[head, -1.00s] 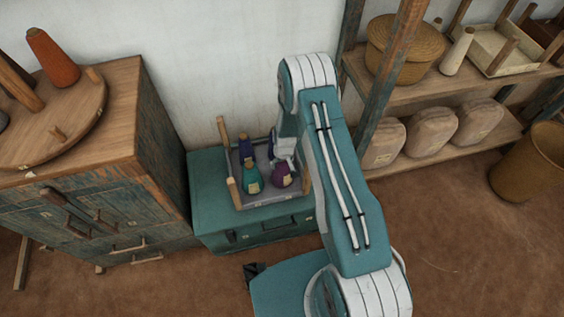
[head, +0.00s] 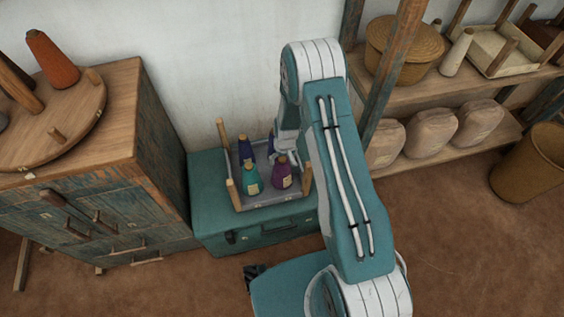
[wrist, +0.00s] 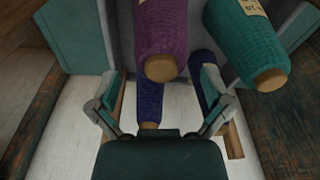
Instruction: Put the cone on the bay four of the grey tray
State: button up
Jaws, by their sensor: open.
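The grey tray (head: 268,199) with wooden corner posts sits on a teal chest. In it stand a teal cone (head: 251,180), a purple cone (head: 282,175) and a dark blue cone (head: 245,151). The wrist view shows the purple cone (wrist: 160,35), the teal cone (wrist: 243,45), a dark blue cone (wrist: 150,100) between my fingers, and another dark blue cone (wrist: 203,70) partly behind the right finger. My gripper (wrist: 160,80) is open over the tray. In the head view my gripper (head: 284,153) is at the tray's back right; my arm hides that corner.
The teal chest (head: 215,212) stands against the white wall. A wooden cabinet (head: 120,170) with a round board and an orange cone (head: 52,60) is close on the left. Shelves with a basket (head: 405,45) and wrapped bundles (head: 430,135) are on the right.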

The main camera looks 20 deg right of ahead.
jog(key=r, duration=0.4)
jog(key=s+r, duration=0.1)
jog(key=r, duration=0.2)
jog(key=shift+d, duration=0.1)
jog(key=s+r+m+t, duration=0.1)
jog(key=s+r, duration=0.3)
jog(key=r, duration=1)
jog(key=s+r+t, duration=0.1)
jog(key=s+r, duration=0.3)
jog(key=r, duration=0.9)
jog(key=s+r+t, duration=0.1)
jog(key=s+r, duration=0.4)
jog(key=s, duration=0.4)
jog(key=s+r+m+t, duration=0.1)
jog(key=s+r, duration=0.5)
jog(key=s, duration=0.3)
jog(key=shift+s, duration=0.2)
jog(key=shift+r, duration=0.1)
jog(key=shift+c, duration=0.3)
